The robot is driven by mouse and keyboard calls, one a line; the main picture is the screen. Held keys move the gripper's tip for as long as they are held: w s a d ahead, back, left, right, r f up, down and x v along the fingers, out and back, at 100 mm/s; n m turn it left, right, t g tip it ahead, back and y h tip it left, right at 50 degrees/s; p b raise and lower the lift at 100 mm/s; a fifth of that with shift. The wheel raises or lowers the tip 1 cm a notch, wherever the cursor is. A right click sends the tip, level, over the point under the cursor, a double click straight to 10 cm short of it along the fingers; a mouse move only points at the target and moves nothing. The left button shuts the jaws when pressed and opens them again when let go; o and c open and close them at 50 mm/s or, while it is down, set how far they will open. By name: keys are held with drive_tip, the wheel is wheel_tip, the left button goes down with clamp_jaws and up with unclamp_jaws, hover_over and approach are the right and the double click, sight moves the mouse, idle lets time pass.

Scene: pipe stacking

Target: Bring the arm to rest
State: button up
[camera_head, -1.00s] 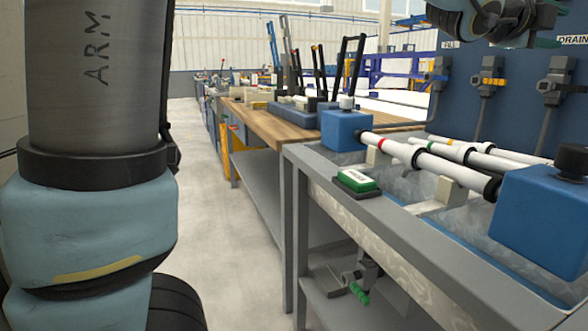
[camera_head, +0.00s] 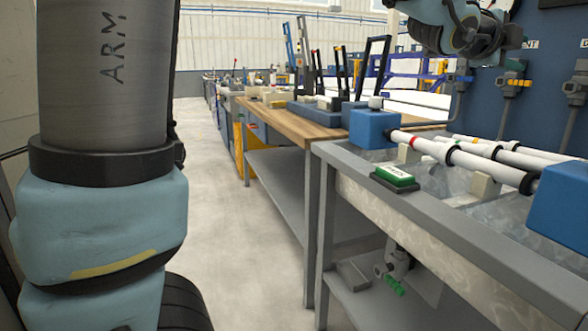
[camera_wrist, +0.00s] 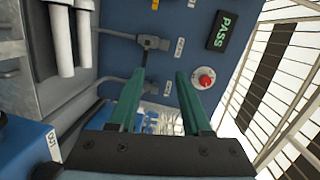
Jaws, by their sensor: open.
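My gripper (camera_wrist: 160,105) shows in the wrist view with its two green fingers apart and nothing between them. Past the fingers are a blue panel, a red button (camera_wrist: 204,78) and a dark display reading PASS (camera_wrist: 221,32).
The test bench (camera_head: 345,165) holds white pipes (camera_head: 470,162) between blue blocks (camera_head: 373,128) (camera_head: 562,205). A green button box (camera_head: 394,177) sits on its front rim. A wooden-topped table (camera_head: 290,122) stands beyond. The floor aisle (camera_head: 215,190) left of the bench is clear.

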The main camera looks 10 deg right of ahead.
drive_tip(key=w+a+f+n+t+y, duration=0.3)
drive_tip(key=w+a+f+n+y, duration=0.55)
drive_tip(key=w+a+f, duration=0.7)
drive_tip(key=a+f+n+g+y, duration=0.1)
drive_tip(key=a+f+n, duration=0.3)
drive_tip(key=a, duration=0.4)
drive_tip(key=a+f+n+y, duration=0.2)
drive_tip(key=a+f+n, duration=0.2)
drive_tip(key=a, duration=0.3)
drive_tip(key=s+a+f+n+g+y, duration=0.25)
drive_tip(key=s+a+f+n, duration=0.35)
drive_tip(key=a, duration=0.4)
drive_tip(key=s+a+f+n+g+y, duration=0.1)
drive_tip(key=s+a+f+n+g, duration=0.2)
drive_tip(key=s+a+f+n, duration=0.55)
wheel_tip(320, 180, down, 8)
drive_tip(key=a+f+m+g+b, duration=0.1)
drive_tip(key=a+m+b, duration=0.1)
drive_tip(key=b, duration=0.8)
wheel_tip(320, 180, up, 35)
drive_tip(key=p, duration=3.4)
drive_tip(key=shift+a, duration=0.2)
drive_tip(key=shift+f, duration=0.15)
